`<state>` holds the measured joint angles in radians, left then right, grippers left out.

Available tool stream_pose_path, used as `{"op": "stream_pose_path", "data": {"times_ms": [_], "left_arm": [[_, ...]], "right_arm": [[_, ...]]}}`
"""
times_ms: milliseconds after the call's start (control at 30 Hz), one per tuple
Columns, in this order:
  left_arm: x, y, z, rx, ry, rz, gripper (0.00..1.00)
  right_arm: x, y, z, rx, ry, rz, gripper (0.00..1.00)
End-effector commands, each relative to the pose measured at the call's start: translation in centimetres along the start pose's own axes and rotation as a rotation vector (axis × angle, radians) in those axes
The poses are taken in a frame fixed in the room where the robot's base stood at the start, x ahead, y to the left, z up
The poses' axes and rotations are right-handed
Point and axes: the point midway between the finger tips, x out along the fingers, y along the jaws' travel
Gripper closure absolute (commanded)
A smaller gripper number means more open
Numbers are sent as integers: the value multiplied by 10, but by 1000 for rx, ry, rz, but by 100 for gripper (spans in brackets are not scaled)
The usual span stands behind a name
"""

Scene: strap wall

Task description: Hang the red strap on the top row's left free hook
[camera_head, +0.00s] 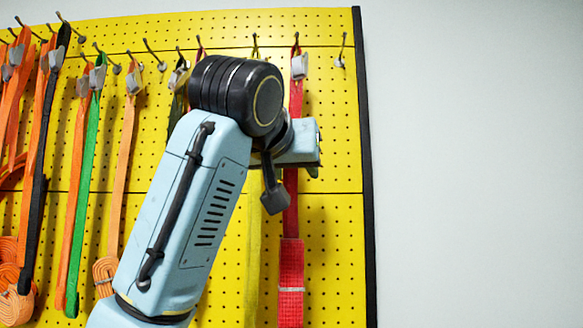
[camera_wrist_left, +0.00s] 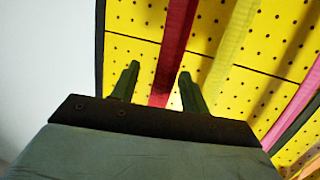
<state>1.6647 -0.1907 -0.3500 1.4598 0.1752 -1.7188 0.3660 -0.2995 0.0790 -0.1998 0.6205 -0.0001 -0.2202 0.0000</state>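The red strap (camera_head: 292,210) hangs on the right part of the yellow pegboard, from a hook near its top, with a grey buckle (camera_head: 299,66) up there. Its lower end is a wider, brighter red piece. My left gripper (camera_head: 318,150) is in front of the strap, below the buckle; its fingers are mostly hidden in the head view. In the left wrist view the two dark fingers (camera_wrist_left: 157,85) are apart, with the red strap (camera_wrist_left: 174,45) running between them and gaps beside it. Bare hooks show at the right (camera_head: 341,52) and left of centre (camera_head: 154,55). My right gripper is not in view.
Orange, green and black straps hang on the left of the pegboard (camera_head: 335,220). A yellow strap (camera_head: 253,240) hangs close beside the red one, partly behind my arm. A dark edge (camera_head: 363,150) bounds the board; plain wall lies to its right.

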Motion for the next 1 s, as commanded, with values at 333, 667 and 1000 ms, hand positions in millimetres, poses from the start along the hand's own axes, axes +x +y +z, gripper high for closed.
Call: {"op": "stream_pose_path", "data": {"times_ms": [333,667,1000], "left_arm": [[-2,0,0,-1,2,0,49],[-56,0,2,0,8,1,49],[-118,0,4,4,5,-4,49]], "right_arm": [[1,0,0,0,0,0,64],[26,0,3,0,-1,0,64],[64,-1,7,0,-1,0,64]]}}
